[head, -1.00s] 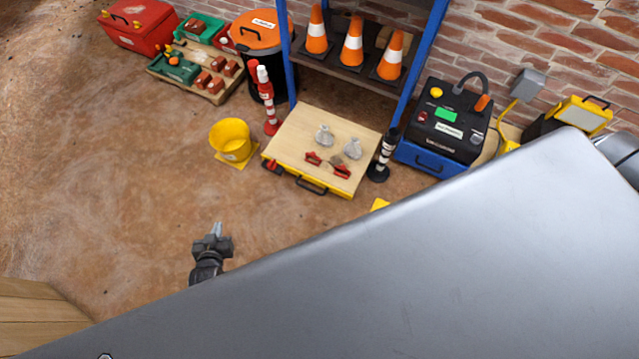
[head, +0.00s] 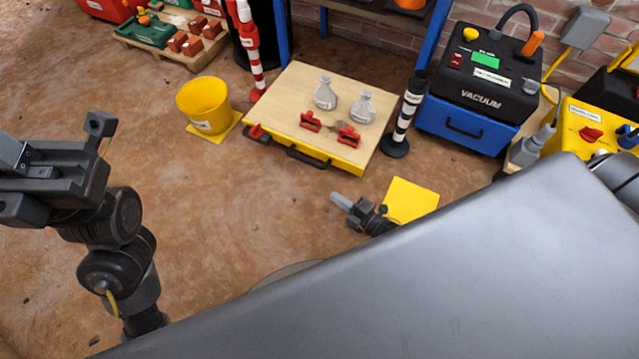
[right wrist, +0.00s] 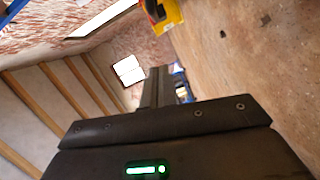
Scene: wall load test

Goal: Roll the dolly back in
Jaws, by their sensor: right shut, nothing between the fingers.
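A low platform (head: 285,105) with a wooden top, yellow sides and a black front handle (head: 308,157) looks like the dolly; its wheels are hidden. It stands on the floor in front of the blue-framed shelf. Two grey bags (head: 325,93) and two red pieces (head: 311,121) sit on it. My right gripper (head: 340,202) is shut and empty, in front of the handle and apart from it in the picture. In the right wrist view its dark fingers (right wrist: 156,88) are together. My left gripper (head: 12,180) is cut off at the left edge.
A yellow bucket (head: 203,104) stands left of the platform, and a red-and-white post (head: 250,45) behind it. A black-and-white post (head: 403,118) is close on the right, then a vacuum (head: 487,75) on a blue base (head: 460,128). A yellow floor square (head: 412,200) lies in front.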

